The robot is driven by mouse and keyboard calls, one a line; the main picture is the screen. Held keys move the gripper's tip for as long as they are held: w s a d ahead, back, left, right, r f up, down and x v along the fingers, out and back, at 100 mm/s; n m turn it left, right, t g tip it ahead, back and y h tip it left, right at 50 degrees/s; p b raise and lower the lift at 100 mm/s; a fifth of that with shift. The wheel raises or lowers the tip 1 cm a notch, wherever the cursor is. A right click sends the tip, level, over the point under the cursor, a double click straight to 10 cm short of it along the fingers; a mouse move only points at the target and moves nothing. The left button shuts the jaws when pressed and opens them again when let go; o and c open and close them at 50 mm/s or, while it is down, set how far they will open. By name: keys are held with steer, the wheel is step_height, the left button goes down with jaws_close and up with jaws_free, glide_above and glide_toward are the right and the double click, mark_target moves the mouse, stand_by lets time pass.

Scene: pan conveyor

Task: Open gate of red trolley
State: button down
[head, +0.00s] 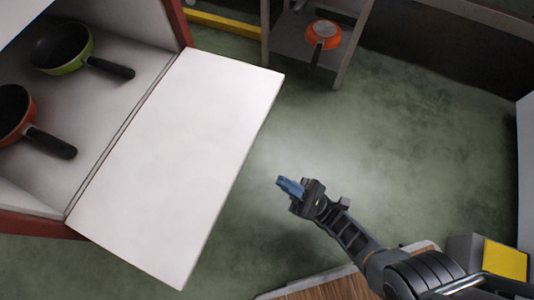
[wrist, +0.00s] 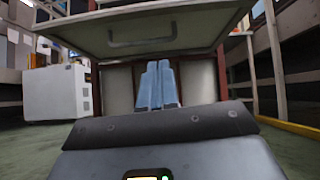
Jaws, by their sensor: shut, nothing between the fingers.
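The red trolley (head: 187,22) is at the left in the head view, with its white gate (head: 185,150) swung out flat to the right, leaving its inside uncovered. In the wrist view the gate (wrist: 95,30) spans the top as a panel seen from below, with a bar handle (wrist: 142,43) on its face. My gripper (head: 290,186) is just right of the gate's free edge, apart from it and from the handle. Its blue fingers are together and empty, and also show in the wrist view (wrist: 158,84).
A green pan (head: 60,48) and an orange pan (head: 14,112) lie inside the trolley. Another orange pan (head: 323,36) rests on a grey shelf (head: 352,60) at the back. The green floor (head: 430,150) right of the gate is clear. A white cabinet (wrist: 55,93) stands at left in the wrist view.

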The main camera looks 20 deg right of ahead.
steer(key=w+a+r, duration=0.2)
steer(key=r, duration=0.3)
steer(key=w+a+r+m, duration=0.1)
steer(key=w+a+r, duration=0.1)
steer(key=r, duration=0.3)
steer(key=shift+w+a+r+t, duration=0.3)
steer(key=shift+a+r, duration=0.1)
steer(key=shift+a, duration=0.15)
steer(key=shift+r, duration=0.1)
